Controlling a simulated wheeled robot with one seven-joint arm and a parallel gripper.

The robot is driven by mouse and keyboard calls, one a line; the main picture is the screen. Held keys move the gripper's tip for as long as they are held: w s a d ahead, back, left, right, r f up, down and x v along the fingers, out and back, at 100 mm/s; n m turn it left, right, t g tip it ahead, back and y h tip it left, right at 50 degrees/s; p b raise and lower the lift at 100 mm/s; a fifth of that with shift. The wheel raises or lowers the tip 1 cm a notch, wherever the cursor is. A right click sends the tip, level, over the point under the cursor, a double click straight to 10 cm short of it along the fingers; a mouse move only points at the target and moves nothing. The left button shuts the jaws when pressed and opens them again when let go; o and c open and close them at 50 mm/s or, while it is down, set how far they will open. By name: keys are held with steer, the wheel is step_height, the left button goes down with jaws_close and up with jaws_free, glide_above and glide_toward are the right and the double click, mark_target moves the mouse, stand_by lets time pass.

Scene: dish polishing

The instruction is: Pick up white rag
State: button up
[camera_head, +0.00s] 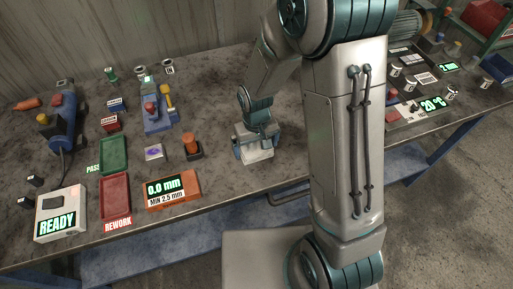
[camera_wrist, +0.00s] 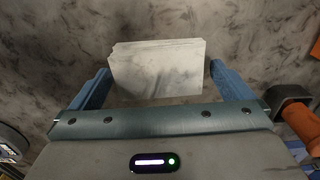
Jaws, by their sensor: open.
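The white rag (camera_head: 258,155) lies on the grey worktable as a pale folded block, just below my gripper (camera_head: 254,144) in the head view. In the wrist view the rag (camera_wrist: 157,68) shows as a whitish rectangular block. My gripper (camera_wrist: 158,88) is open, with one blue finger on each side of the rag. A gap shows between the rag and each finger. I cannot tell how far down the fingers reach. The top of the rag is partly hidden by my gripper in the head view.
An orange-handled tool (camera_head: 191,146) in a dark holder stands left of the rag. An orange 0.0 mm gauge (camera_head: 173,190), a red rework tray (camera_head: 115,196) and a green pass tray (camera_head: 114,155) lie further left. The worktable (camera_head: 222,90) is bare behind the gripper.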

steer(key=shift+f, duration=0.65)
steer(key=c, duration=0.9)
steer(key=shift+r, duration=0.1)
